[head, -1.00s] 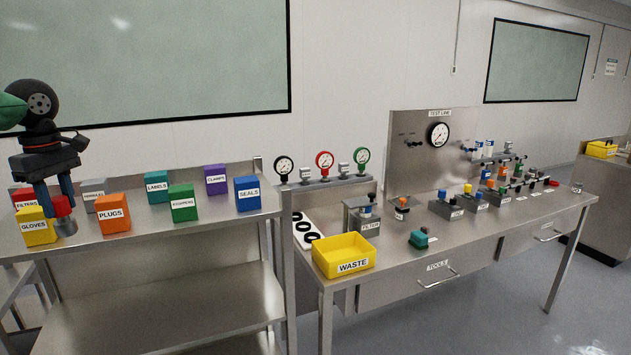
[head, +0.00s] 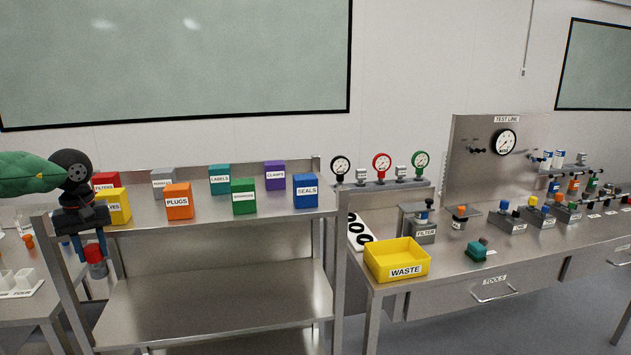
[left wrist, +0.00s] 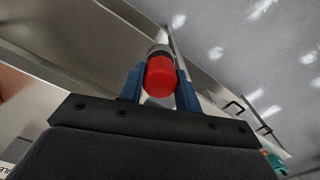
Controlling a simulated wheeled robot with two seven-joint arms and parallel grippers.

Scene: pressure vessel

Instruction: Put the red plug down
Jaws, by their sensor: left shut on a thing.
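The red plug (head: 95,254) has a red cap and a grey metal lower part. My left gripper (head: 90,248) is shut on it, with the blue fingers on either side of the red cap. It hangs in front of the left end of the steel shelf unit (head: 230,232), below the top shelf's level in the picture. In the left wrist view, the red cap (left wrist: 161,76) sits between the two blue fingers (left wrist: 160,88), with the grey part beyond it. The plug touches no surface that I can make out. My right gripper is not in view.
Boxes stand on the top shelf, including orange PLUGS (head: 178,201) and blue SEALS (head: 306,191). The lower shelf (head: 210,300) is bare. A yellow WASTE bin (head: 398,261) stands on the bench at right. Another table (head: 30,306) with white holders is at far left.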

